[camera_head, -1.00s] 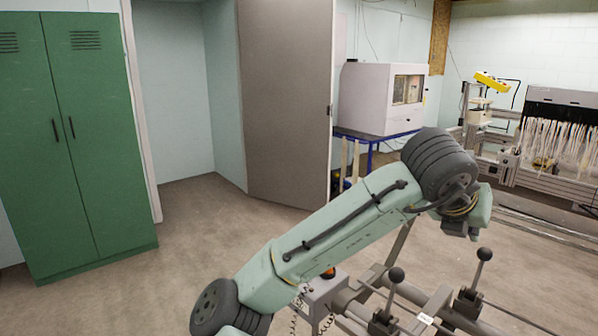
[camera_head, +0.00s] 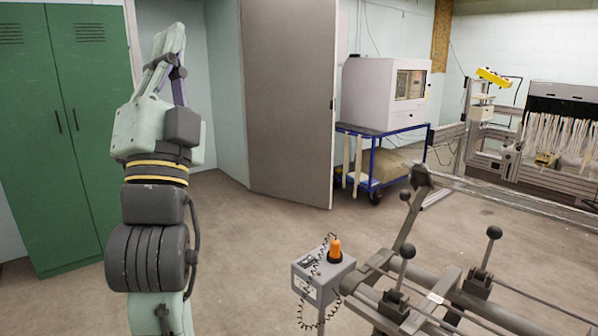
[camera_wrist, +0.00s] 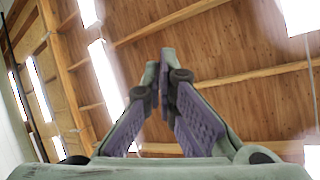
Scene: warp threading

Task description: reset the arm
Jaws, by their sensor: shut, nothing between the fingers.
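My gripper (camera_head: 176,48) is raised at the upper left in the head view, on my arm standing upright in front of the green cabinet. In the wrist view, its fingers (camera_wrist: 167,62) point up toward the wooden ceiling, with their tips close together and nothing between them. The gripper is shut and empty. It touches nothing that I can see.
A green cabinet (camera_head: 60,130) stands at the left, and a grey door (camera_head: 287,110) is open behind. A white machine (camera_head: 383,92) sits on a blue cart (camera_head: 380,158). A lever frame (camera_head: 465,290) and a control box (camera_head: 322,277) stand at lower right. Open floor lies between.

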